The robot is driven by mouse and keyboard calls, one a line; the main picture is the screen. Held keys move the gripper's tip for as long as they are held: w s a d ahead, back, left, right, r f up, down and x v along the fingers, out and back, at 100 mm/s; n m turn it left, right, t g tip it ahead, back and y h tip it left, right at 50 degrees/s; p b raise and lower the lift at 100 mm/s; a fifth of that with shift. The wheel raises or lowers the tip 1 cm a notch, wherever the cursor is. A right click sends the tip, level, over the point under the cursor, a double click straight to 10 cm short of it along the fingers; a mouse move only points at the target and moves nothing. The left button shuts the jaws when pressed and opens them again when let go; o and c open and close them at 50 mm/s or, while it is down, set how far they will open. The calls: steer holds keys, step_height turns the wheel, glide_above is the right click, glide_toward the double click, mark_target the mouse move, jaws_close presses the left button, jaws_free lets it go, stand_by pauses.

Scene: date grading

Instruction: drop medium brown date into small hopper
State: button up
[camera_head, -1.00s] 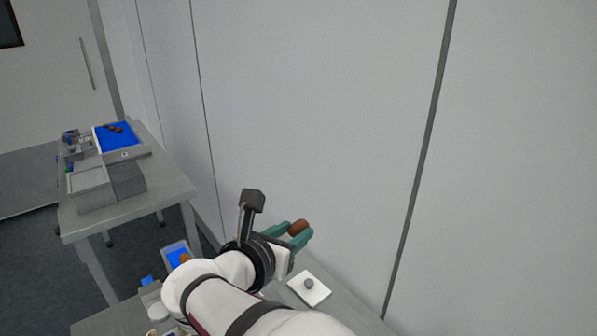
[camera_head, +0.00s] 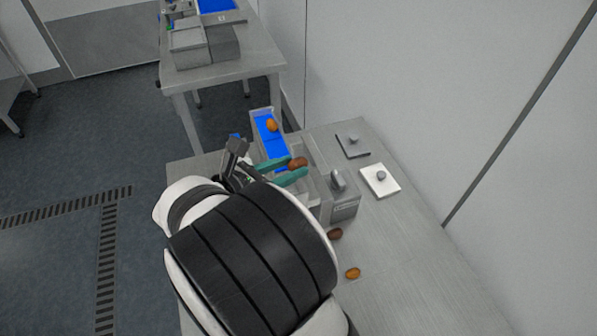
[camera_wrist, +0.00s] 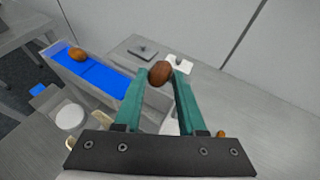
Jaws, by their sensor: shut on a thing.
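My gripper (camera_head: 298,172) is shut on a brown date (camera_head: 298,163), held between its teal fingertips above the table's grey equipment. In the wrist view the date (camera_wrist: 160,73) sits at the tips of the fingers, with its upper part in clear view. Below and beside the gripper in the head view is a grey metal box-like unit (camera_head: 343,204) with a knob on it. I cannot tell which part is the small hopper; my arm and gripper hide some of this area.
A blue-lined tray (camera_head: 260,138) holds an orange-brown date (camera_head: 271,125). A dark date (camera_head: 335,233) and a lighter date (camera_head: 352,272) lie on the table. A white plate (camera_head: 388,188) and a dark plate (camera_head: 347,153) with knobs lie to the right. The table's front right is clear.

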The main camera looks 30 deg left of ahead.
steer(key=o, duration=1)
steer(key=v, duration=1.5)
steer(key=shift+s, duration=0.4)
steer(key=shift+r, duration=0.15)
